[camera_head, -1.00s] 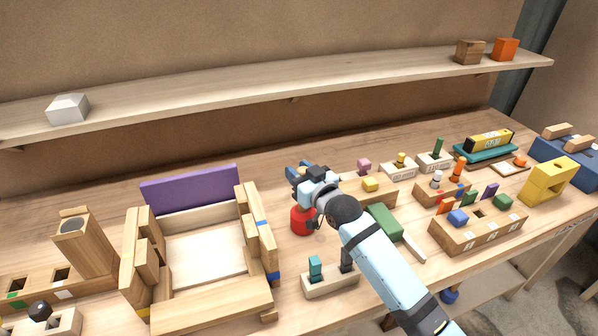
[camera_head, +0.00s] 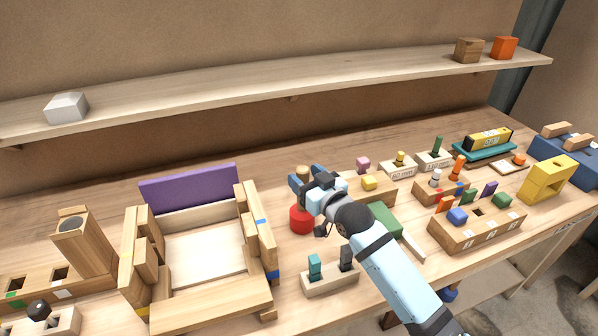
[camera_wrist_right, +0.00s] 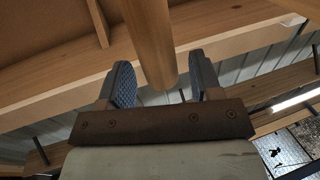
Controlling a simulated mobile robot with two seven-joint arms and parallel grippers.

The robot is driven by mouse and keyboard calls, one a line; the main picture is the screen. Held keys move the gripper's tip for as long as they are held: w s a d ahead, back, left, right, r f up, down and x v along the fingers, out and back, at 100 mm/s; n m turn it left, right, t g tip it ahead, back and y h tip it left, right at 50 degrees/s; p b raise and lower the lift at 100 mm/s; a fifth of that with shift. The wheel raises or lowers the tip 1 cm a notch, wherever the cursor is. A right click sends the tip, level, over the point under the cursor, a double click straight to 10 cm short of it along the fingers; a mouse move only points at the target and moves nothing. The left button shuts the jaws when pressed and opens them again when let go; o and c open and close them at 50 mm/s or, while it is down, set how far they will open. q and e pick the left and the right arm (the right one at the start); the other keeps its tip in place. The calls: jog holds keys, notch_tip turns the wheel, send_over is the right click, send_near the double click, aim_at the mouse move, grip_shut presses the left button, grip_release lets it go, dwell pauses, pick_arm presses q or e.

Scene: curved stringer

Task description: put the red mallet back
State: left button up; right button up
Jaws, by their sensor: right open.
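The red mallet (camera_head: 301,220) stands on the bench with its red head down, just right of the wooden tray frame. Its wooden handle (camera_head: 301,173) points up, partly hidden by my right gripper. My right gripper (camera_head: 309,180) is at the handle, above the red head. In the right wrist view the handle (camera_wrist_right: 152,40) runs down between the two blue-padded fingers of the right gripper (camera_wrist_right: 160,82). The fingers are open, with a gap on each side of the handle. My left gripper is not in view.
The wooden tray frame (camera_head: 212,305) with a purple panel (camera_head: 190,189) stands to the left. A small block with teal and dark pegs (camera_head: 330,284) is in front of the mallet. A green block (camera_head: 384,218) and several peg blocks crowd the right. A shelf (camera_head: 270,82) runs behind.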

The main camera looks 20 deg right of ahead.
jog(key=v, duration=0.4)
dwell(0.3)
